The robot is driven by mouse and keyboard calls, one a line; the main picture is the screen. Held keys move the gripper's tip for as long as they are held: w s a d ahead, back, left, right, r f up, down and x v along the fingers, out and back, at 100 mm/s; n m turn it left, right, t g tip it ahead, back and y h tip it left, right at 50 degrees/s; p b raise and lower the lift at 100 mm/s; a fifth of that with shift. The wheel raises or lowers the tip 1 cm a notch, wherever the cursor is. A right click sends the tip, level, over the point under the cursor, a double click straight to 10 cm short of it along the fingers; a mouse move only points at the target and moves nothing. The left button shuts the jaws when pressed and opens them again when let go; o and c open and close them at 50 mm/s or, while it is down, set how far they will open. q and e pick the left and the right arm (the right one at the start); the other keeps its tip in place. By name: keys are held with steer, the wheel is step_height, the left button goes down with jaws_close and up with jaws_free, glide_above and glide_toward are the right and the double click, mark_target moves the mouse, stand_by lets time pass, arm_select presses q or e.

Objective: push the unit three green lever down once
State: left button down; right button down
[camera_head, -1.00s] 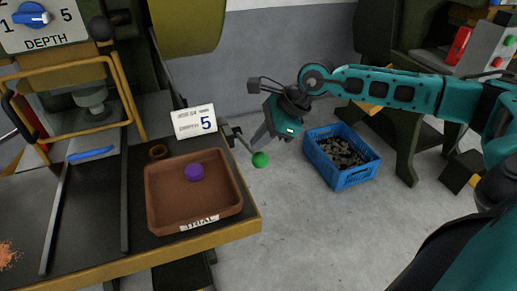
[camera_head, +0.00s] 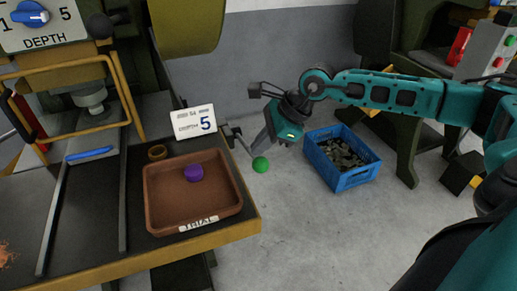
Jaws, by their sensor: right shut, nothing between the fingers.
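The green lever knob (camera_head: 261,164) sits at the end of a thin rod by the right edge of the machine table. The rod slopes down and right from a dark bracket beside the depth card. My right gripper (camera_head: 257,145) points down and left just above the knob, close to the rod, and is shut and empty. I cannot tell whether it touches the rod or knob. My left gripper is not in view.
A brown trial tray (camera_head: 165,222) holding a purple piece (camera_head: 194,173) lies on the table. A depth card (camera_head: 193,122) reading 5 stands behind it. A blue crate (camera_head: 345,180) of dark pieces is on the floor.

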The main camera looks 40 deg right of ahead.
mark_target(261, 158)
steer(key=shift+s+f+b, duration=0.25)
steer(key=shift+f+b, duration=0.25)
steer(key=shift+f, duration=0.25)
stand_by(0.3)
steer(key=shift+s+f+b, duration=0.25)
steer(key=shift+f+b, duration=0.25)
steer(key=shift+f, duration=0.05)
stand_by(0.5)
steer(key=shift+a+f, duration=0.1)
stand_by(0.5)
steer(key=shift+w+d+r+p, duration=0.1)
steer(key=shift+w+r+p, duration=0.2)
steer(key=shift+r+p, duration=0.45)
steer(key=shift+w+d+r+p, duration=0.1)
steer(key=shift+w+r+p, duration=0.3)
steer(key=shift+r, duration=0.65)
steer(key=shift+w+d+r+p, duration=0.1)
steer(key=shift+w+r+p, duration=0.15)
steer(key=shift+r+p, duration=0.5)
steer(key=shift+r, duration=0.25)
steer(key=r+p, duration=0.1)
steer(key=w+r, duration=0.1)
steer(key=r, duration=0.1)
steer(key=r+p, duration=0.1)
steer(key=shift+w+d+r+p, duration=0.15)
steer(key=shift+w+r+p, duration=0.2)
steer(key=shift+w, duration=0.05)
